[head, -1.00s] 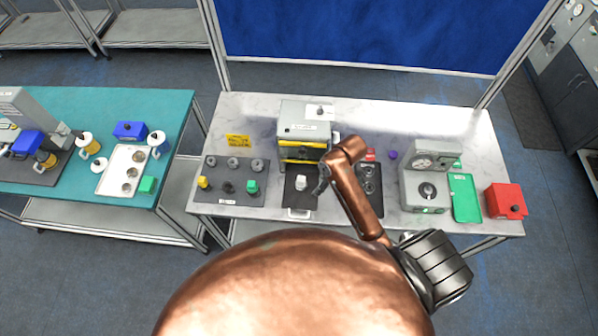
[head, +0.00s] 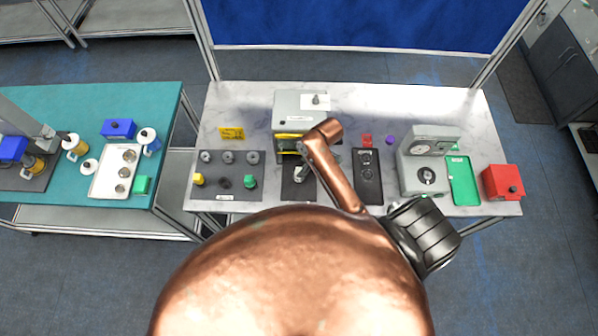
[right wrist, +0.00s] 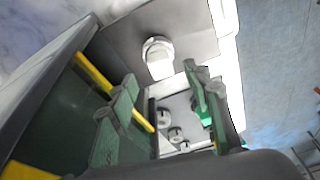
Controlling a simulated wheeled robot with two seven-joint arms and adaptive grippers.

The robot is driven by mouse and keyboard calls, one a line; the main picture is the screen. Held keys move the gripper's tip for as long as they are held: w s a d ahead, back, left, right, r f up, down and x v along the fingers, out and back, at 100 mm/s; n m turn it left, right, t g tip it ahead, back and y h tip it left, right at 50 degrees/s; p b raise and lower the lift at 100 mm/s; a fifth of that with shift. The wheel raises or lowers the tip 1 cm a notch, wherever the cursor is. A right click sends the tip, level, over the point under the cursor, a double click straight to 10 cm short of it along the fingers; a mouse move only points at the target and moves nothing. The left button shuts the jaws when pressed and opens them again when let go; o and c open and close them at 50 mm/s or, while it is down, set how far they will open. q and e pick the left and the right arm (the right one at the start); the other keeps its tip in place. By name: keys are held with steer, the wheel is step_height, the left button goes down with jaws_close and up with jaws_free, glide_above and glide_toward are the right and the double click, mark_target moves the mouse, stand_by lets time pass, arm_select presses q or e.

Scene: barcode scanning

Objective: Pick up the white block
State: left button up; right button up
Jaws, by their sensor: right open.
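The white block (right wrist: 159,68) stands on a dark grey tray (right wrist: 190,25) in the right wrist view, a round-topped piece with a squarer lower part. My right gripper (right wrist: 161,84) is open, its two green-grey fingers below and to either side of the block in the picture. I cannot tell whether either finger touches it. In the head view my right gripper (head: 302,167) is over the dark tray (head: 298,189) in front of the grey machine (head: 299,103), and it largely hides the block. My left gripper is out of view.
Left of the tray lies a grey board (head: 226,183) with several knobs. To the right are a dark panel (head: 367,178), a grey dial machine (head: 427,160), a green tray (head: 463,181) and a red box (head: 502,182). The yellow-edged machine stands close to the gripper.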

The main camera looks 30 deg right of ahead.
steer(key=x, duration=0.5)
steer(key=shift+p, duration=0.35)
steer(key=shift+r, duration=0.1)
steer(key=shift+c, duration=0.7)
jaws_close()
